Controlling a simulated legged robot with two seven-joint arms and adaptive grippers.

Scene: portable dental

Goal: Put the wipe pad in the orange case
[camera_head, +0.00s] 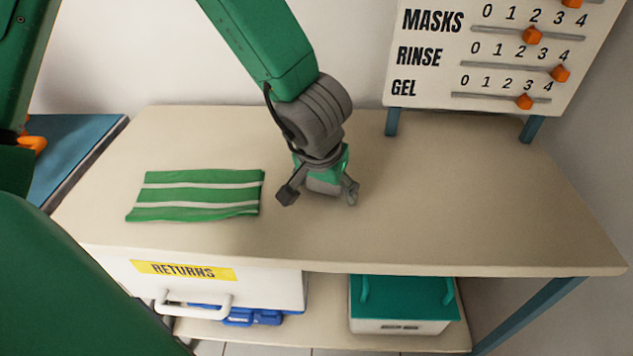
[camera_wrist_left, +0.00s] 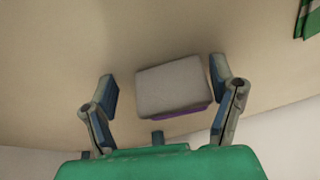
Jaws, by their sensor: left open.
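A light grey pad with a purple underside, which looks like the wipe pad (camera_wrist_left: 172,88), lies on the tabletop in the left wrist view. My left gripper (camera_head: 320,194) is open, pointing down over the middle of the table in the head view. In the left wrist view its fingers (camera_wrist_left: 164,82) stand apart on either side of the pad, the right finger closer to it. I cannot tell whether they touch it. The gripper largely hides the pad in the head view. No orange case can be clearly made out. My right gripper is not in view.
A green striped cloth (camera_head: 197,194) lies left of the gripper. The right of the table (camera_head: 470,205) is clear. A sign board (camera_head: 440,68) with sliders stands behind. Below are a RETURNS drawer (camera_head: 260,284) and a green-lidded box (camera_head: 405,298). A small orange thing (camera_head: 36,144) shows far left.

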